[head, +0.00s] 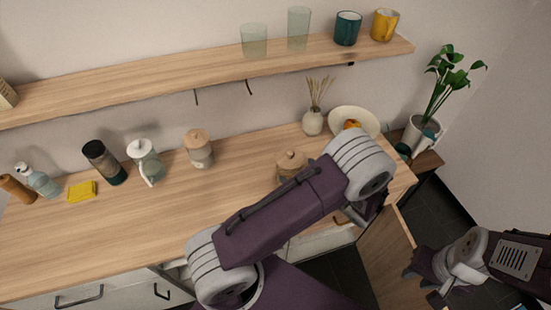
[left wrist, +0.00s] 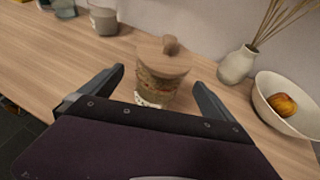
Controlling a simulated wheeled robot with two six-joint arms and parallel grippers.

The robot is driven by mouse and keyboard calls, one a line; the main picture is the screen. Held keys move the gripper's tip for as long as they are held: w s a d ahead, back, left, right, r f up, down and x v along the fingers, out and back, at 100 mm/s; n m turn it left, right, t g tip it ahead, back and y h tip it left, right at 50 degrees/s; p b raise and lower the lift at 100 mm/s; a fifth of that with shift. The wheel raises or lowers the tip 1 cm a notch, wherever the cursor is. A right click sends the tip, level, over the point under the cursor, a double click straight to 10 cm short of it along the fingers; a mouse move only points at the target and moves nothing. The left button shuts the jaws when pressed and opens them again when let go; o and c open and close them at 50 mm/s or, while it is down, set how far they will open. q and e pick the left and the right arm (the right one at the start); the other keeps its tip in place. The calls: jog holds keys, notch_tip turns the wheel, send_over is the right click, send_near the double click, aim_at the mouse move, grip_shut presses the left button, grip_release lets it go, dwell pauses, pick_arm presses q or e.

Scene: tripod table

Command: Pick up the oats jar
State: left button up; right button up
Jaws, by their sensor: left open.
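Two jars with round wooden lids stand on the wooden counter; I cannot read a label to tell which holds oats. The nearer jar (left wrist: 163,75) has a knobbed lid and mixed brown and green contents. In the head view its lid (head: 291,161) shows above my arm, which hides much of its body. The other lidded jar (head: 198,148) stands further left, with pale contents. My left gripper (left wrist: 158,78) is open, its fingers to either side of the nearer jar in the wrist view, without visible contact. My right gripper (head: 424,268) is at the lower right, away from the counter.
A vase with dried stems (head: 312,122) and a white bowl with fruit (head: 354,121) stand behind the nearer jar. A white-lidded container (head: 145,160), dark tumbler (head: 104,162) and yellow sponge (head: 82,192) are to the left. A shelf (head: 200,79) runs above. The front counter is clear.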

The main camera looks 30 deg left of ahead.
aim_at(297, 170)
pick_arm(q)
jog(key=shift+s+d+r+p, duration=0.2)
jog(key=shift+s+p, duration=0.05)
jog(key=shift+p, duration=0.15)
jog(key=x, duration=0.3)
jog(key=shift+w+a+f, duration=0.2)
jog(key=shift+w+a, duration=0.05)
jog(key=shift+w, duration=0.05)
jog(key=shift+p+x, duration=0.7)
jog(key=shift+x, duration=0.4)
jog(key=shift+w+a+f, duration=0.1)
jog(key=shift+a, duration=0.2)
jog(key=shift+w+a+f, duration=0.2)
jog(key=shift+a+f, duration=0.05)
jog(key=shift+a, duration=0.05)
jog(key=c, duration=1.5)
jog(key=shift+r, duration=0.1)
jog(key=c, duration=0.6)
pick_arm(e)
jog(key=shift+s+d+r, duration=0.2)
jog(key=shift+d+r, duration=0.35)
jog(key=shift+s+d+r, duration=0.2)
jog(key=shift+d+r, duration=0.3)
